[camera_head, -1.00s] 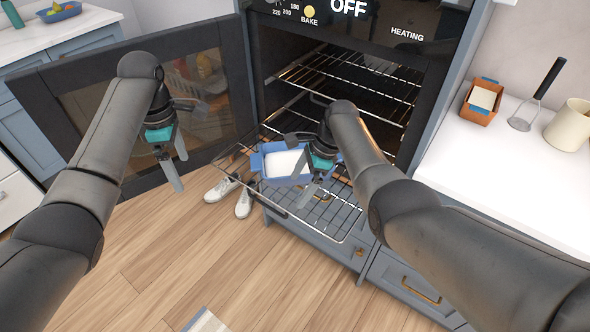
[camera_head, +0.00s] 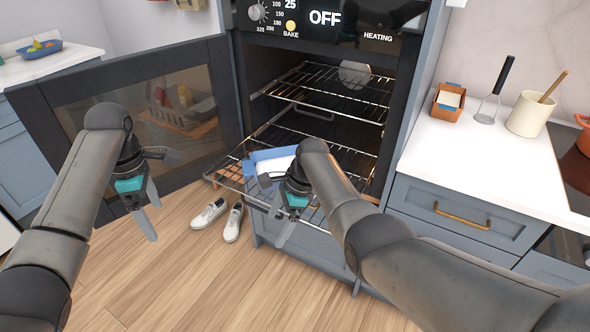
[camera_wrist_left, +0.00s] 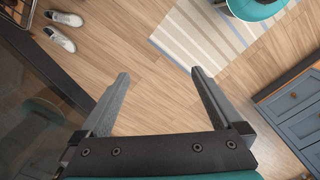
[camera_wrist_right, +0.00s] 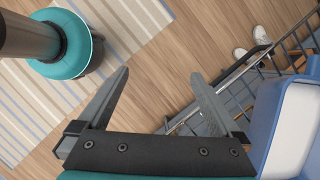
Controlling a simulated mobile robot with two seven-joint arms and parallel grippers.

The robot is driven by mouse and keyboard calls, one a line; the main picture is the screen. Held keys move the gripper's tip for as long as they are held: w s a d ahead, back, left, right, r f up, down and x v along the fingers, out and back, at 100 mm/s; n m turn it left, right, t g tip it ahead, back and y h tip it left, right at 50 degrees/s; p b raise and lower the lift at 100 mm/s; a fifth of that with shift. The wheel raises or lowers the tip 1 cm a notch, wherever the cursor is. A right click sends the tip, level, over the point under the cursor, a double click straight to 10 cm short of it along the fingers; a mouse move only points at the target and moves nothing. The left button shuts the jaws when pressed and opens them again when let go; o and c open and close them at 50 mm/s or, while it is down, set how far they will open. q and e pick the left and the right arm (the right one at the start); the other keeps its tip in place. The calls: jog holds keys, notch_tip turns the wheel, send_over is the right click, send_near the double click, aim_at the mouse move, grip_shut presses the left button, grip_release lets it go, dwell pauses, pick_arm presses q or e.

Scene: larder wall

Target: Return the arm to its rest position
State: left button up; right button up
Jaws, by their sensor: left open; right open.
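My left gripper (camera_head: 146,212) is open and empty in front of the open oven door (camera_head: 150,100). In the left wrist view its fingers (camera_wrist_left: 158,92) are spread over bare floor. My right gripper (camera_head: 287,226) is open and empty, in front of the pulled-out oven rack (camera_head: 232,178). In the right wrist view its fingers (camera_wrist_right: 160,88) are apart with floor between them. A blue dish with white contents (camera_head: 262,158) sits on the rack. It is partly hidden by my right arm and shows at the right edge of the right wrist view (camera_wrist_right: 262,125).
White shoes (camera_head: 210,214) lie on the wooden floor below the rack. A counter (camera_head: 480,155) on the right bears an orange container (camera_head: 447,105), a masher (camera_head: 489,108) and a cream pot (camera_head: 530,115). A striped rug (camera_wrist_left: 205,35) lies on the floor.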

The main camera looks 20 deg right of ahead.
pick_arm(q)
jog(key=shift+w+f, duration=0.2)
jog(key=shift+w, duration=0.05)
pick_arm(e)
jog(key=shift+w+f, duration=0.2)
